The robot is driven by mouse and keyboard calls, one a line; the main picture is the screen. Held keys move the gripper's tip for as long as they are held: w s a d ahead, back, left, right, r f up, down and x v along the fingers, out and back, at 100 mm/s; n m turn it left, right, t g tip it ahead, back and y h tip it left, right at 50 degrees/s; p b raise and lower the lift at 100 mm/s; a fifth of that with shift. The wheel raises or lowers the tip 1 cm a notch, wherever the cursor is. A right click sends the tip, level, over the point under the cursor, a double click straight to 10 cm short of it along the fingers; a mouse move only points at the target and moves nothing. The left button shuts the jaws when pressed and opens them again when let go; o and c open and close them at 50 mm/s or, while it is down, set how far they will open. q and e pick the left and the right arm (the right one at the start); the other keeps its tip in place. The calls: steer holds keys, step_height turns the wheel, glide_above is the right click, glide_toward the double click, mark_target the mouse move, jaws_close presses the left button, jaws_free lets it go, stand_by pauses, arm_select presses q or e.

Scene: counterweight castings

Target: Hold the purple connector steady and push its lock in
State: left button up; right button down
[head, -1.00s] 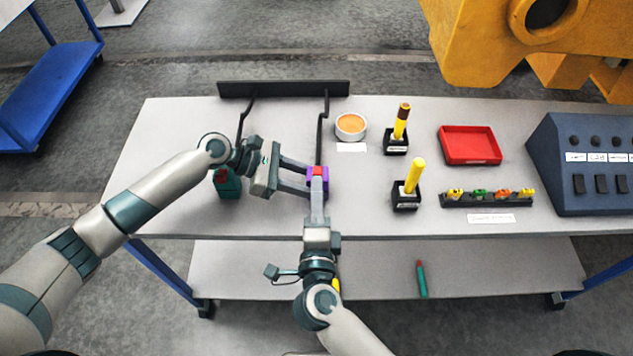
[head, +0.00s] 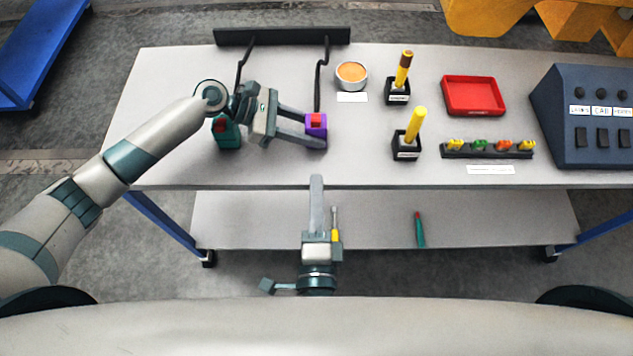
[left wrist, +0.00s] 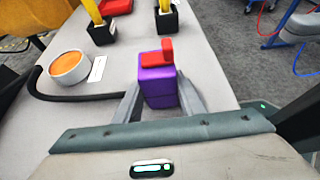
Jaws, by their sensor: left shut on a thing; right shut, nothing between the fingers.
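The purple connector (head: 317,131) hangs at the end of a black cable near the table's front edge. My left gripper (head: 318,138) is shut on it, with a finger on either side in the left wrist view. The red lock (head: 316,120) sits on top of the connector. In the left wrist view the lock (left wrist: 157,56) stands proud of the purple body (left wrist: 158,87), with a raised tab at one end; I cannot tell how deep it sits. My right gripper (head: 316,182) is shut and empty, in front of the table edge, apart from the connector.
Behind are a dark bar (head: 282,36) with cables and an orange-filled round dish (head: 351,75). To the right stand two yellow-handled tools in black holders (head: 406,146), a red tray (head: 473,96), a connector rack (head: 488,150) and a blue control box (head: 590,125). A green-teal item (head: 226,133) stands left.

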arm_select(q)
steer(key=o, duration=0.9)
steer(key=shift+a, duration=0.1)
steer(key=v, duration=1.2)
